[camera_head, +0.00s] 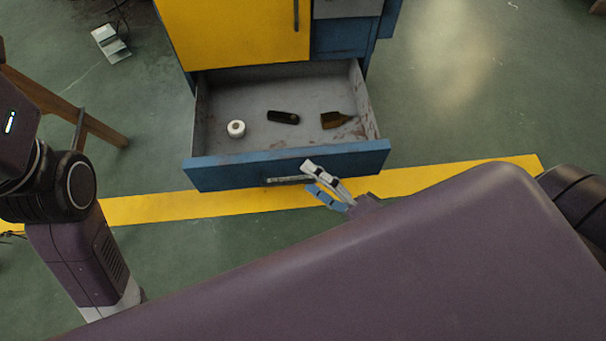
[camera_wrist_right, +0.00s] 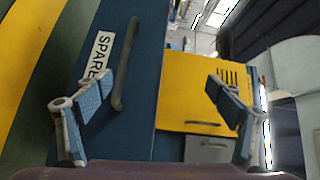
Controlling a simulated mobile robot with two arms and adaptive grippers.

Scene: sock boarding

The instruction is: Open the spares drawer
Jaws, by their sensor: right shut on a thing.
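The spares drawer (camera_head: 240,171) is blue-fronted and stands pulled well out of the cabinet, its grey inside showing in the head view. Its front carries a white label (camera_wrist_right: 99,54) and a dark bar handle (camera_wrist_right: 127,62) in the right wrist view.
The drawer holds a white roll (camera_head: 236,128), a dark cylinder (camera_head: 284,117) and a brown brush-like item (camera_head: 336,120). The yellow cabinet door (camera_head: 235,35) is above the drawer. A wooden leg (camera_head: 100,131) stands at the left. Green floor with a yellow stripe (camera_head: 150,207) is around.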

